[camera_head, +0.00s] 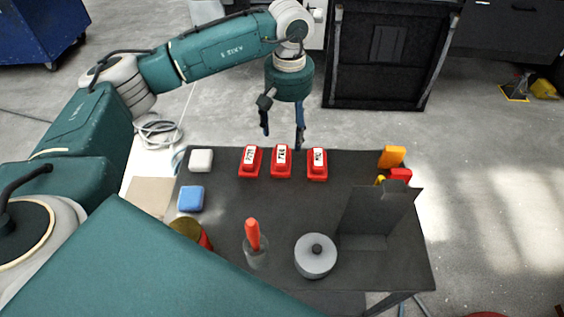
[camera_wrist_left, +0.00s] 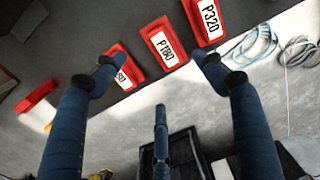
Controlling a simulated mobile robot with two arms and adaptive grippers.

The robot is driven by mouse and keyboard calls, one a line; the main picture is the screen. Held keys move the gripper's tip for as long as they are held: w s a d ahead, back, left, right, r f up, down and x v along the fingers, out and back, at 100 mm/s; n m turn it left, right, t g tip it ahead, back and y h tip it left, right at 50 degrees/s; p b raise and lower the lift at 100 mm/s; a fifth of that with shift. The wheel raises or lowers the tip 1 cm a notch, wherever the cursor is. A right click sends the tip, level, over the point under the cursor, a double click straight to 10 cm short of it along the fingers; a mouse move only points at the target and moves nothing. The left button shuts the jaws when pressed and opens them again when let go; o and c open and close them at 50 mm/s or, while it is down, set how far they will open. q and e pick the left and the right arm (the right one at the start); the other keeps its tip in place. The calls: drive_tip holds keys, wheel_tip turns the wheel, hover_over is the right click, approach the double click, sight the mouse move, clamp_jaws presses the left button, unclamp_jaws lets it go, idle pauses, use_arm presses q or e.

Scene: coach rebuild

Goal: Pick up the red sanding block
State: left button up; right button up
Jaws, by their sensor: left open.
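Three red sanding blocks with white labels stand in a row along the far edge of the dark table. The P320 block (camera_head: 251,162) is on the left, the P180 block (camera_head: 281,162) in the middle and the P80 block (camera_head: 317,165) on the right. The left wrist view shows the P320 block (camera_wrist_left: 208,17), the P180 block (camera_wrist_left: 162,43) and, partly behind a finger, the P80 block (camera_wrist_left: 124,70). My left gripper (camera_head: 282,133) is open and empty, above and beyond the far edge. In the wrist view its fingertips (camera_wrist_left: 157,62) frame the P180 block from a distance. My right gripper is out of view.
The table (camera_head: 225,222) also bears a white block (camera_head: 201,160), a blue block (camera_head: 191,198), an orange-handled tool (camera_head: 252,234), a round grey lidded pot (camera_head: 316,259) and a dark upright holder (camera_head: 370,217). Orange (camera_head: 392,156) and red pieces stand behind the holder. The table's middle is clear.

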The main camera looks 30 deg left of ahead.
sight(286, 156)
use_arm(q)
drive_tip(key=f, duration=0.1)
drive_tip(key=f+p, duration=0.1)
drive_tip(key=f, duration=0.3)
drive_tip(key=shift+s+f, duration=0.1)
drive_tip(key=shift+s, duration=0.15)
drive_tip(key=f+p, duration=0.1)
drive_tip(key=f, duration=0.1)
drive_tip(key=f+p, duration=0.1)
drive_tip(key=f, duration=0.1)
drive_tip(key=shift+s+d+f, duration=0.1)
drive_tip(key=shift+s, duration=0.3)
drive_tip(key=shift+w+f, duration=0.1)
drive_tip(key=shift+f, duration=0.5)
drive_tip(key=shift+r, duration=0.1)
drive_tip(key=c, duration=1.1)
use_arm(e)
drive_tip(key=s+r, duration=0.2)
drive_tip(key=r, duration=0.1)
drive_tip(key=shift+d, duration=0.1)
